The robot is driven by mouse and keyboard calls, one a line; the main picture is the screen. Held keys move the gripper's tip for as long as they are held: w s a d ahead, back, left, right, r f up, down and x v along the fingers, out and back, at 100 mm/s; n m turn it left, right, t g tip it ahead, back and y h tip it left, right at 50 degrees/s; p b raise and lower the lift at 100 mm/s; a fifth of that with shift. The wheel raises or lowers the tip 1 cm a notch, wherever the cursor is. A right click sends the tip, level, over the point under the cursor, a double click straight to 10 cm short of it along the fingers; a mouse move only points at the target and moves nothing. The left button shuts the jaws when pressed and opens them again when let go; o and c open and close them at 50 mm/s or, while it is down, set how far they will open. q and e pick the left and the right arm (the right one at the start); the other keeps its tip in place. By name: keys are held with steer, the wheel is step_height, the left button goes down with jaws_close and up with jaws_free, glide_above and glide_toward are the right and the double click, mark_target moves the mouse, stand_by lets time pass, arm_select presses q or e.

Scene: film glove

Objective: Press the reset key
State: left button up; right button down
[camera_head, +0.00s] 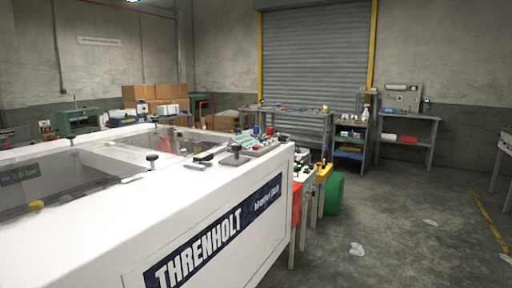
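A large white machine (215,215) lettered THRENHOLT fills the left and lower part of the head view. Its top has clear covers over openings, a black knob (152,158) and a small yellow knob (37,205). A dark display strip (20,174) with greenish characters sits at the left edge. I cannot make out a key marked reset. A small yellow stand (323,171) with dark parts on top is beyond the machine's right end, too small to read. Neither of my grippers is in view.
Small tools and a grey tray (235,160) lie on the machine's far right corner. A green drum (334,193) stands beyond it. Workbenches (408,116) and a roller shutter (315,55) line the back. The concrete floor (400,235) at right is mostly open, with scattered pale scraps.

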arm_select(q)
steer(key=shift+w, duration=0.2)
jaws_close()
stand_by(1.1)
